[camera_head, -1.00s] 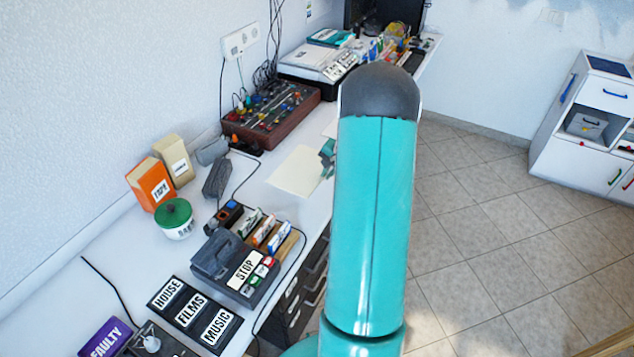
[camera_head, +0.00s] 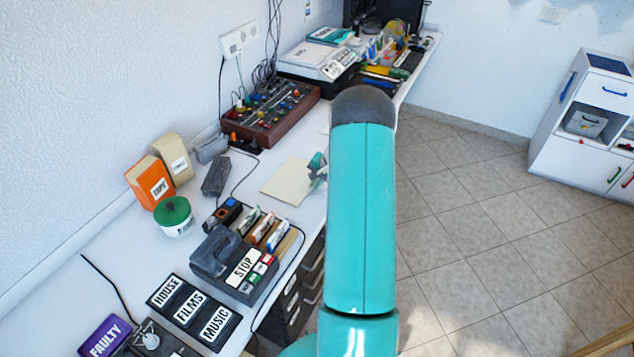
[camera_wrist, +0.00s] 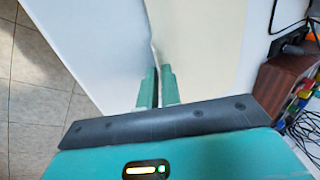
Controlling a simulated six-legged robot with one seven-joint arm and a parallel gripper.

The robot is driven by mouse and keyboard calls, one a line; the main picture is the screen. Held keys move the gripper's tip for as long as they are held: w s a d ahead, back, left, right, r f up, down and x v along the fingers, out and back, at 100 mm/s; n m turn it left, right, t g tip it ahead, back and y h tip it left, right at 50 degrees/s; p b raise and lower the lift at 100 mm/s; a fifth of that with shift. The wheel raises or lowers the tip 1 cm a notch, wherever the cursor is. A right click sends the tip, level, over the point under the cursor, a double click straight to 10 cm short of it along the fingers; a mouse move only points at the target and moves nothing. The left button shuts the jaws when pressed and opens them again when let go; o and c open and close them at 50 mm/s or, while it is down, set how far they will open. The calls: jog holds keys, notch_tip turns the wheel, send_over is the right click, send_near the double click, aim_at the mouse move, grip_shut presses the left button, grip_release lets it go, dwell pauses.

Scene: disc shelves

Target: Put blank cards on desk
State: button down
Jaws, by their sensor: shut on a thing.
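The blank cards (camera_head: 286,182) show as a cream sheet over the white desk (camera_head: 135,250), in the middle of the head view. They also fill the upper middle of the wrist view (camera_wrist: 200,45), beside the white desk surface (camera_wrist: 95,45). My gripper (camera_head: 318,170) is at the cards' right edge, partly hidden by my arm. In the wrist view, my gripper's green fingers (camera_wrist: 158,88) are closed on the cards' near edge. I cannot tell whether the cards touch the desk or are held just above it.
A brown mixer box (camera_head: 272,112) stands behind the cards. A dark phone-like item (camera_head: 216,175) and its cable lie to their left. A STOP-labelled device (camera_head: 235,262) and small boxes (camera_head: 262,228) are in front. Desk around the cards is mostly clear.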

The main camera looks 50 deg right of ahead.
jog(key=c, duration=1.9)
grip_release()
jog(key=shift+f, duration=0.1)
jog(key=v, duration=1.2)
jog(key=a+r+n, duration=0.4)
jog(key=a+r, duration=0.5)
jog(key=a, duration=0.4)
jog(key=a+r+n, duration=0.3)
jog(key=a+r, duration=0.6)
jog(key=a, duration=0.3)
jog(key=s+a+r+n, duration=0.2)
jog(key=s+a, duration=0.3)
jog(key=a, duration=0.1)
jog(key=s+a+r+n+h, duration=0.1)
jog(key=s+a+n, duration=0.2)
jog(key=s+a, duration=0.3)
jog(key=s+a+r+n, duration=0.2)
jog(key=s+a, duration=0.4)
jog(key=a, duration=0.1)
jog(key=shift+r+n+t, duration=0.35)
jog(key=shift+n+t, duration=0.05)
